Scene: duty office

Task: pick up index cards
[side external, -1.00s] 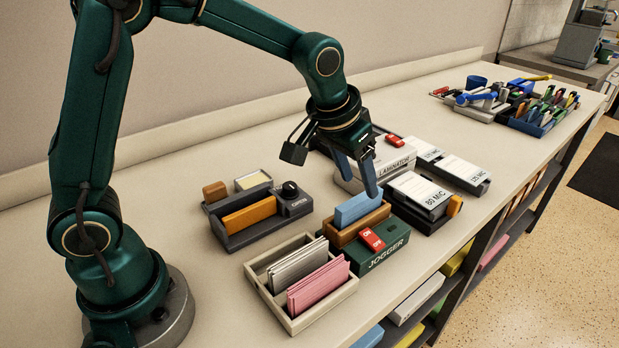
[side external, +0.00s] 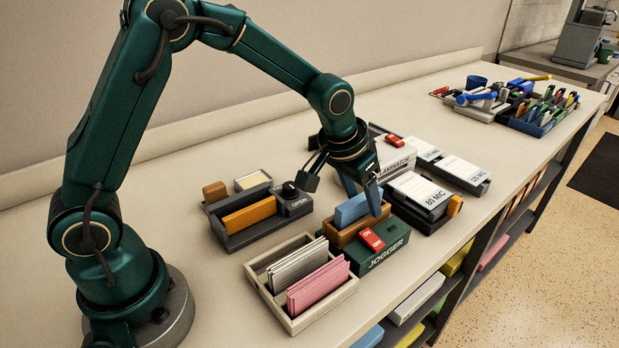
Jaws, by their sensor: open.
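A blue stack of what look like index cards (side external: 351,211) stands on edge in a brown wooden holder (side external: 346,237) on the green jogger (side external: 380,257). My gripper (side external: 362,194) is open and low over this stack. One blue finger shows at the stack's right end, in front of it, and the other shows behind its upper edge. I cannot tell whether either finger touches the stack. White cards (side external: 297,264) and pink cards (side external: 318,286) stand in a cream two-slot tray (side external: 289,322) in front of the jogger, away from my gripper.
A dark grey holder (side external: 226,242) with an orange block (side external: 249,217) is to the left. A laminator (side external: 396,155) and white-labelled pouch boxes (side external: 424,192) crowd the back right. A red switch (side external: 372,239) sits on the jogger. The counter at the far left is clear.

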